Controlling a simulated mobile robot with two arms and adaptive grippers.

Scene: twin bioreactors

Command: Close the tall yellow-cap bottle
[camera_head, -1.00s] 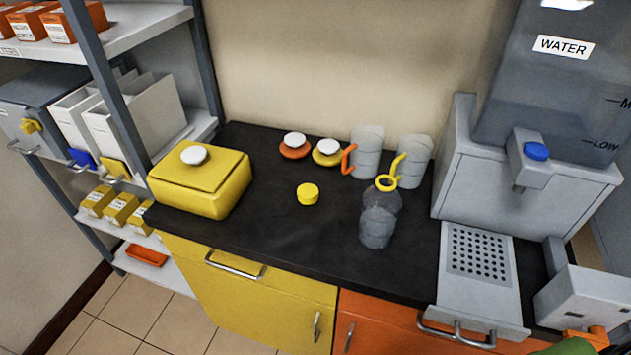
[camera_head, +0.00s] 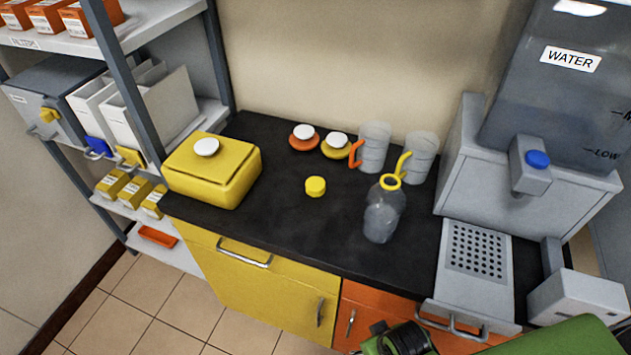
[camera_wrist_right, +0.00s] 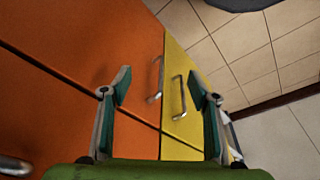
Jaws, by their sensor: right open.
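The tall clear bottle (camera_head: 382,217) with a yellow neck ring (camera_head: 390,182) stands upright and uncapped on the black counter. A small yellow cap (camera_head: 315,187) lies on the counter to its left, apart from it. My right arm (camera_head: 565,340) enters at the bottom right of the head view, with its wrist end (camera_head: 400,340) low in front of the orange cabinet. In the right wrist view my right gripper (camera_wrist_right: 160,86) is open and empty, facing the cabinet fronts. My left gripper is not in view.
Two measuring jugs (camera_head: 374,147) (camera_head: 420,158) stand behind the bottle. Orange (camera_head: 304,142) and yellow (camera_head: 334,152) lids with white knobs lie at the back. A yellow box (camera_head: 212,174) is left, a water dispenser (camera_head: 545,160) right. The counter's front middle (camera_head: 290,225) is clear.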

